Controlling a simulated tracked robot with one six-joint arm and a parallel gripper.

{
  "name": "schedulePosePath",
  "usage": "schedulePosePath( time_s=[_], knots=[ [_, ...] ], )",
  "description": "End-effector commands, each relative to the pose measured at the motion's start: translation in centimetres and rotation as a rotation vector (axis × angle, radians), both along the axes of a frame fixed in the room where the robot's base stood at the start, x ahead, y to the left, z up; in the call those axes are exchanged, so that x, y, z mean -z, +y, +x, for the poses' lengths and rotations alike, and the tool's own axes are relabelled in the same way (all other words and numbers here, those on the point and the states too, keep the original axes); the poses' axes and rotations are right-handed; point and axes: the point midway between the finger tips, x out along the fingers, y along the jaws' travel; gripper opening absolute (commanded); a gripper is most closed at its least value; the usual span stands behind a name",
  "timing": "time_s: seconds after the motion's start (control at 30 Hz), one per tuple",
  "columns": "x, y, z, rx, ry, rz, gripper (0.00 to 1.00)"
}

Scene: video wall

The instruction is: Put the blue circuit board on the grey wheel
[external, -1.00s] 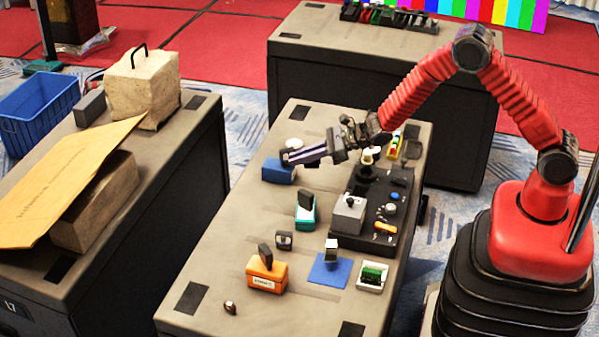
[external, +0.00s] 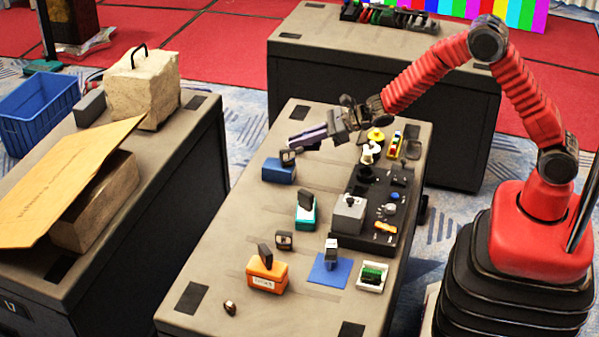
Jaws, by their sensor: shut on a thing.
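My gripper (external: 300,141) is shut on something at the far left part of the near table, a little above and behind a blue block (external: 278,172). What sits between its purple-grey fingers is too small and too covered to make out. The blue block stands on the table with a small dark piece (external: 288,157) on its top, just below my fingertips. I cannot pick out the blue circuit board with certainty. No grey wheel can be told for sure among the small parts.
A black panel (external: 350,235) with knobs and a grey box (external: 348,214) lies at the table's right. A teal block (external: 306,212), an orange block (external: 266,273), a blue plate (external: 322,281) and a white tray (external: 371,287) with a green piece stand nearer. The table's left side is mostly free.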

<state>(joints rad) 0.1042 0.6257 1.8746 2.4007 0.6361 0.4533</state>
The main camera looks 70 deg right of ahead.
Motion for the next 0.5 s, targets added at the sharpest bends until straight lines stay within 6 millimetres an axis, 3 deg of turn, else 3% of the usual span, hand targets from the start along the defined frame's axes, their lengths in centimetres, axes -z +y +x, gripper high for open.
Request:
schedulePosePath(
  time_s=[0.17, 0.5],
  knots=[
    [-2.0, 0.0, 0.0, 0.000, -0.003, -0.001, 0.00],
    [-1.8, -3.9, 3.2, 0.066, 0.003, -0.002, 0.00]
  ],
)
